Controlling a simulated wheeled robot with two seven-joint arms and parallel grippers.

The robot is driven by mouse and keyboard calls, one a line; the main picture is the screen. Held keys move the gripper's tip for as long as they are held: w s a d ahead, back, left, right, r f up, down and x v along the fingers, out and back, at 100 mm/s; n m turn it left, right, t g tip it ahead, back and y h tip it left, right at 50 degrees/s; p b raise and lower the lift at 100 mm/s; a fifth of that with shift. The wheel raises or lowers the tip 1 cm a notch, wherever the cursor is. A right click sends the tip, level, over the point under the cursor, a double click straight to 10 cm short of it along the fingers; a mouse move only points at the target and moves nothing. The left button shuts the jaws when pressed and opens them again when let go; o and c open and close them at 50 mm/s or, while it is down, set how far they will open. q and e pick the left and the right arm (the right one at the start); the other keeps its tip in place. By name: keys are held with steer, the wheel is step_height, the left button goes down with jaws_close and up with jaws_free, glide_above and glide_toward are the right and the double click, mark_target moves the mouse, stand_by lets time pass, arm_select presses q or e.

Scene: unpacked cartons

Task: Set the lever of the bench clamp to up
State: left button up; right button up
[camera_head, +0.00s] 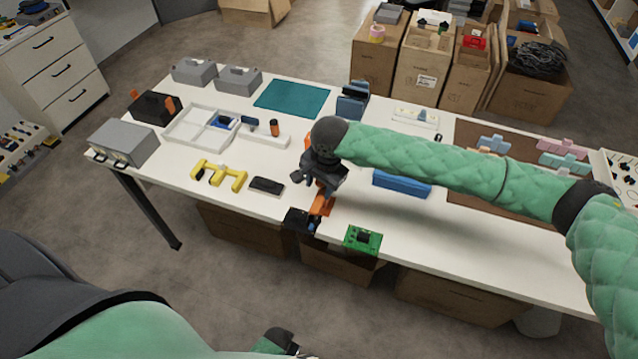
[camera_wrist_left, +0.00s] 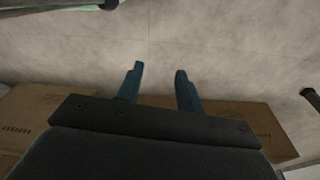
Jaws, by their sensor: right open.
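The bench clamp (camera_head: 300,221) is a dark block at the near edge of the white table. Its orange lever (camera_head: 322,205) shows just beside and above the block. The lever's far end is close under my right gripper, and its exact angle is hard to tell. My right gripper (camera_head: 322,184) is open, pointing down right over the lever; its fingertips partly cover it, and I cannot tell whether they touch. My left gripper (camera_wrist_left: 160,80) is open and empty, with two blue fingers apart over the floor and cardboard. In the head view it shows at the bottom edge.
A green box (camera_head: 363,239) sits at the table edge right of the clamp. A dark flat item (camera_head: 267,185) and a yellow bracket (camera_head: 219,175) lie to the left. A blue block (camera_head: 402,184) lies under my right arm. Cartons (camera_head: 340,264) stand below the table.

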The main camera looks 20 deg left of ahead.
steer(key=shift+f, duration=0.4)
arm_select(q)
steer(key=shift+s+a+f, duration=0.1)
steer(key=shift+f, duration=0.2)
arm_select(e)
steer(key=shift+c, duration=0.3)
jaws_close()
arm_select(q)
steer(key=shift+s, duration=0.1)
arm_select(e)
steer(key=shift+a, duration=0.1)
steer(key=shift+r, duration=0.1)
